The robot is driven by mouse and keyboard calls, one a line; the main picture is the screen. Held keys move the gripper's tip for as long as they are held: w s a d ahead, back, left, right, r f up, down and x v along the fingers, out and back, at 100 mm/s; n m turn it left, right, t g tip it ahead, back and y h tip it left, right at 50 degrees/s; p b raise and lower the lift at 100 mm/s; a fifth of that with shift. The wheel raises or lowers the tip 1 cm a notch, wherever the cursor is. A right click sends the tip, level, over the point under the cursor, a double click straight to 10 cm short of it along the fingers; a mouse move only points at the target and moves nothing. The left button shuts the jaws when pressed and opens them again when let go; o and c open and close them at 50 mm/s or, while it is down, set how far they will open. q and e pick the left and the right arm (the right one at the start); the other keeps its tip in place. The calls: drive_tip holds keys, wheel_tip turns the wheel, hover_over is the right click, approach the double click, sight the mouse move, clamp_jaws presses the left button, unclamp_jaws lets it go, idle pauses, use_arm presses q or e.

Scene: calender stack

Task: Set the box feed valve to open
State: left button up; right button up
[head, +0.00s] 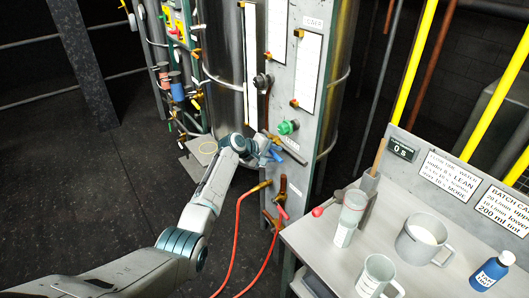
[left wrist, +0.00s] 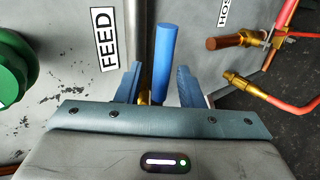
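The feed valve's blue handle (left wrist: 163,60) shows in the left wrist view beside the FEED label (left wrist: 105,40). It points up in that picture, and a brass fitting shows at its base. My left gripper (left wrist: 160,80) is open, with one finger on each side of the handle and a gap visible on both sides. In the head view my left gripper (head: 272,152) is at the grey panel (head: 282,75), below the green knob (head: 288,127); it largely covers the valve there. My right gripper is not in view.
Below the gripper, red hoses (head: 236,235) join brass valves, one with a red handle (head: 281,211). At right a metal bench (head: 325,262) holds a mug (head: 423,238), a beaker (head: 378,276), a jar (head: 349,217) and a blue bottle (head: 491,271). Dark floor lies left.

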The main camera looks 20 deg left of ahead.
use_arm(q)
drive_tip(key=b+v, duration=0.2)
drive_tip(key=v, duration=0.8)
drive_tip(key=shift+s+a, duration=0.1)
drive_tip(key=s+a+f+g+y, duration=0.15)
drive_tip(key=s+f, duration=0.25)
drive_tip(key=f, duration=0.7)
drive_tip(key=s+a+f+m+y, duration=0.15)
drive_tip(key=s+f, duration=0.35)
drive_tip(key=f, duration=0.7)
drive_tip(key=s+a+f+n+g+y, duration=0.15)
drive_tip(key=s+f, duration=0.25)
drive_tip(key=f, duration=0.7)
drive_tip(key=s+a+f+m+g+y, duration=0.15)
drive_tip(key=s+f+m, duration=0.25)
drive_tip(key=s+f, duration=1.35)
drive_tip(key=s+f+m+g, duration=0.1)
drive_tip(key=s+f, duration=0.3)
drive_tip(key=s, duration=0.9)
drive_tip(key=s+f+m+g+y+b, duration=0.1)
drive_tip(key=s+f+m, duration=0.2)
drive_tip(key=s, duration=1)
drive_tip(key=s+f+m+g, duration=0.1)
drive_tip(key=s+f, duration=0.5)
drive_tip(key=s, duration=0.7)
drive_tip(key=shift+a+f+m+y, duration=0.15)
drive_tip(key=shift+f+m+y, duration=0.25)
drive_tip(key=shift+m, duration=0.3)
